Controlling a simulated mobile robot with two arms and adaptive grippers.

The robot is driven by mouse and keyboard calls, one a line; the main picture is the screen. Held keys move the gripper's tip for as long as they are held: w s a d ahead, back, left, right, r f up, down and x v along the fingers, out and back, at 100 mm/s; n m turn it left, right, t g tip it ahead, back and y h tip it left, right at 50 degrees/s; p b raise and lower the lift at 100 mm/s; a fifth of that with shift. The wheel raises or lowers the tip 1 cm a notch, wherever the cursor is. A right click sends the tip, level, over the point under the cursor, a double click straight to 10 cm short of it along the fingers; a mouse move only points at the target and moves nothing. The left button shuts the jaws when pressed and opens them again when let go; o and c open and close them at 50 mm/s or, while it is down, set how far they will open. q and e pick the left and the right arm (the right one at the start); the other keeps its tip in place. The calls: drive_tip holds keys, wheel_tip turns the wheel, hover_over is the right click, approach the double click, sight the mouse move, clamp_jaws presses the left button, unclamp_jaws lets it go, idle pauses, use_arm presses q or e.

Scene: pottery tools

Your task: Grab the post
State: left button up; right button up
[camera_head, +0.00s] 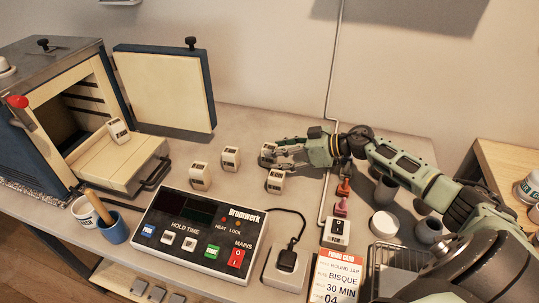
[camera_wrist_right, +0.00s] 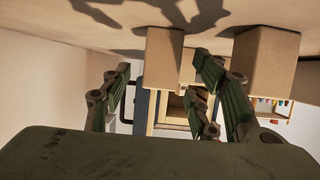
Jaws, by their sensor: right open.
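The posts are small cream blocks with dark markings. One post (camera_head: 267,152) is at my right gripper (camera_head: 276,156), partly hidden by its fingers. Another post (camera_head: 275,181) stands just in front of the gripper. Two more posts (camera_head: 230,158) (camera_head: 200,176) stand to the left, and one post (camera_head: 118,130) sits on the kiln's pulled-out floor. In the right wrist view, one post (camera_wrist_right: 163,58) shows between the spread fingers of my right gripper (camera_wrist_right: 165,90), and a second post (camera_wrist_right: 266,62) is beyond the right finger. I cannot tell whether any finger touches a post. My left gripper is not in view.
An open kiln (camera_head: 60,110) with its door (camera_head: 165,90) swung out is at the left. A control box (camera_head: 200,232) stands in front of the posts. Cups, a firing card (camera_head: 338,278) and a wire basket (camera_head: 400,260) are at the right.

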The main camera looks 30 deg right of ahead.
drive_tip(key=x, duration=0.3)
drive_tip(key=shift+w+a+f, duration=0.15)
drive_tip(key=shift+c, duration=1)
drive_tip(key=c, duration=1.1)
drive_tip(key=shift+c, duration=0.4)
